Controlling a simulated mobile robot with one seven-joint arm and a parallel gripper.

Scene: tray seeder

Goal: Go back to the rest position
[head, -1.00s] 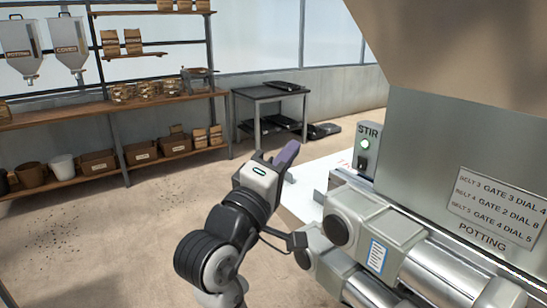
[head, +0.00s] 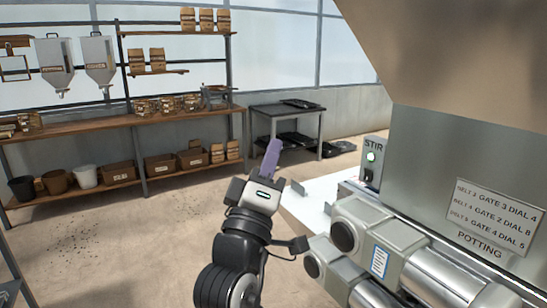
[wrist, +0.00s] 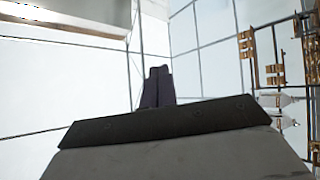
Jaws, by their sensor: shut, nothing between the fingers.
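My gripper (head: 271,158) is raised in the middle of the head view, its purple fingers pointing up. The fingers are shut together with nothing between them. In the wrist view the closed fingers (wrist: 158,87) stand against the window panes. My gripper is apart from the machine, to the left of its STIR switch box (head: 372,165) in the picture. The box has a lit green light.
The machine's grey motors and rollers (head: 365,235) fill the lower right, below a sign (head: 498,216) reading gates and dials. Shelves (head: 120,122) with bags, pots and hoppers line the back left. A dark table (head: 288,110) stands behind.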

